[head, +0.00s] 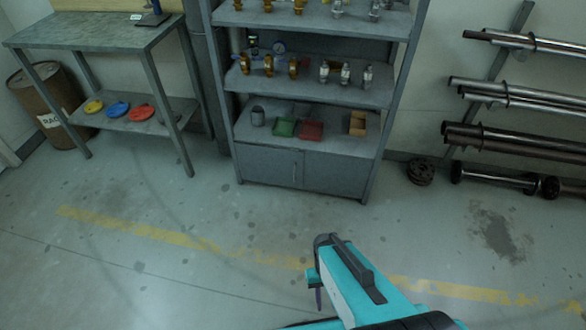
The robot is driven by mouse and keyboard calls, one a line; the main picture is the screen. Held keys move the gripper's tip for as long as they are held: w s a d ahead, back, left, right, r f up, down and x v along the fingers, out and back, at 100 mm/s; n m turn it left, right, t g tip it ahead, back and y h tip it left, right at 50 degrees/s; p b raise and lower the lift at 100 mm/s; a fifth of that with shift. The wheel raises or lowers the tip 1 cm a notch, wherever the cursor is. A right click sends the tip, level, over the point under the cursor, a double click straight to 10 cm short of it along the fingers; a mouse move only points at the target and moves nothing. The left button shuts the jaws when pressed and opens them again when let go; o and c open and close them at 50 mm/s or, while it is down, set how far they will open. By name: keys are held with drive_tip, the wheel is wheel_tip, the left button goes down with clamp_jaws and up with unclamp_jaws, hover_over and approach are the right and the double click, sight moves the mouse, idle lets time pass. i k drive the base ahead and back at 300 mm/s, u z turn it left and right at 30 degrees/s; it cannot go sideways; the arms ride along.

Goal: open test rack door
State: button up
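A grey metal rack (227,120) with open shelves stands against the back wall in the head view. At its base is a closed cabinet with two grey doors, a left door (268,168) and a right door (335,174). A thin upright seam or handle shows near the middle between them. I cannot tell for sure that this is the test rack. My teal arm reaches up from the bottom edge, on the near side of the floor, well short of the rack. A small part of my gripper (318,290) seems to show beside the arm's end; its fingers are mostly hidden.
A grey workbench (100,34) stands at left, with coloured discs on its lower shelf and a rusty barrel (48,105) beside it. A pipe rack (515,95) is at right, with dark round parts (420,171) on the floor. The floor before the cabinet is clear.

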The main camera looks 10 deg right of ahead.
sight(273, 166)
drive_tip(key=z, duration=0.05)
drive_tip(key=k, duration=0.45)
drive_tip(key=u, duration=0.3)
drive_tip(key=i, duration=0.9)
drive_tip(key=u, duration=0.9)
